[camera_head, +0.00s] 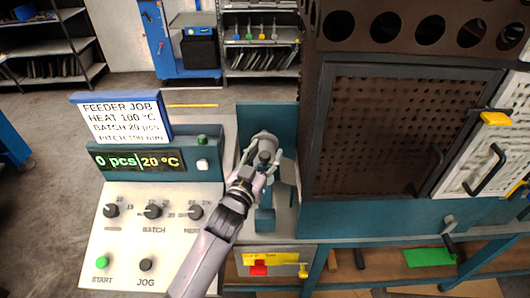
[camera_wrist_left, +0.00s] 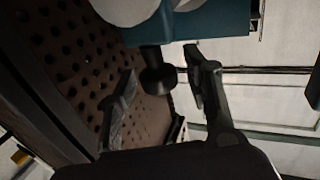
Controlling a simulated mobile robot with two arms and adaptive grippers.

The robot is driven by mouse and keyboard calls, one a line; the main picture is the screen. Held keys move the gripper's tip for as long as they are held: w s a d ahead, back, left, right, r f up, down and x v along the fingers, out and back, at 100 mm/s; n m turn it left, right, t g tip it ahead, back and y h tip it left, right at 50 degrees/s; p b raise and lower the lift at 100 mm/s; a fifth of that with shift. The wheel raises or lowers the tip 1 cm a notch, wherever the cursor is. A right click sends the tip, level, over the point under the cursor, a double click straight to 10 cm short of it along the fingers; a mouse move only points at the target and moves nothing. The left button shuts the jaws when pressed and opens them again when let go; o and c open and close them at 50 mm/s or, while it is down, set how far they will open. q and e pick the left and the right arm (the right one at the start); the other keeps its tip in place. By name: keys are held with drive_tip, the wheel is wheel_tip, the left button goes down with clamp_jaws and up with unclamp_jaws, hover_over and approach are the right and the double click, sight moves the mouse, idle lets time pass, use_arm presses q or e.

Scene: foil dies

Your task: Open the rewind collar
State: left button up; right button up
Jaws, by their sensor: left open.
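A pale grey cylinder (camera_head: 262,143) sits on the teal machine between the control panel and the perforated door. A dark round knob (camera_head: 264,157) on its near end may be the rewind collar; I cannot tell for sure. My left gripper (camera_head: 259,171) is at this knob and partly covers it. In the left wrist view the dark knob (camera_wrist_left: 158,76) shows between the two spread fingers of my left gripper (camera_wrist_left: 162,82), below a teal block (camera_wrist_left: 200,25). The gripper is open. Whether a finger touches the knob is unclear. My right gripper is not in view.
A control panel (camera_head: 128,228) with knobs and buttons stands left of the arm; its display (camera_head: 138,160) reads 0 pcs and 20 °C. A brown perforated door (camera_head: 385,135) stands close on the right.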

use_arm(q)
drive_tip(key=shift+c, duration=0.6)
clamp_jaws()
idle(0.3)
